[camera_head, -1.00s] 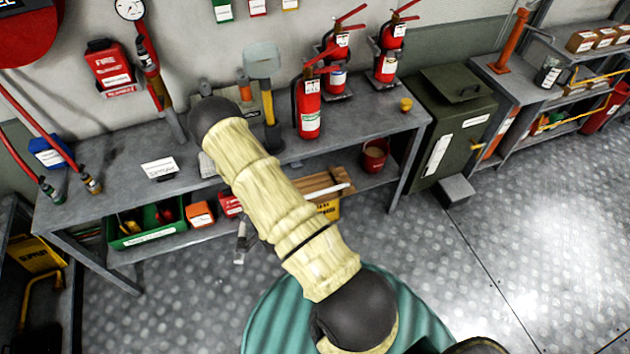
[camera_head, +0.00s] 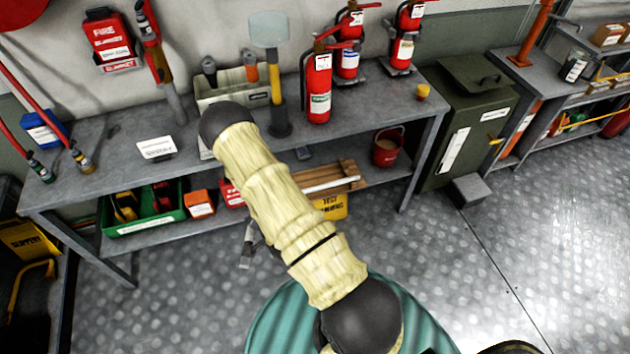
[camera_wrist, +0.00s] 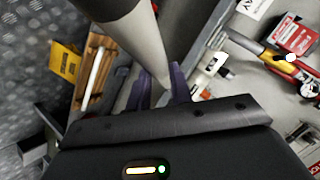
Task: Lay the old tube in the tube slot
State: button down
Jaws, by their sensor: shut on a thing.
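In the wrist view my gripper (camera_wrist: 163,88) shows its two purple-tinted fingers closed on a pale grey, tube-like thing (camera_wrist: 140,30). This thing looks wide at the top edge and narrows towards the fingers; I take it for the old tube, but no label shows on it. In the head view my sleeved arm reaches over the workbench (camera_head: 95,185) and hides my gripper and the held thing. I cannot pick out the tube slot for certain in either view.
A small sign (camera_head: 156,148) stands left of my arm. The lower shelf holds a green bin (camera_head: 145,225), wooden planks with a white rod (camera_head: 335,186), and a red bucket (camera_head: 387,150).

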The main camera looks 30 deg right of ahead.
notch_tip(320, 180, down, 39)
jog(key=b, duration=3.6)
jog(key=shift+s, duration=0.35)
jog(key=shift+d, duration=0.1)
jog(key=shift+w+r, duration=0.1)
jog(key=shift+r, duration=0.05)
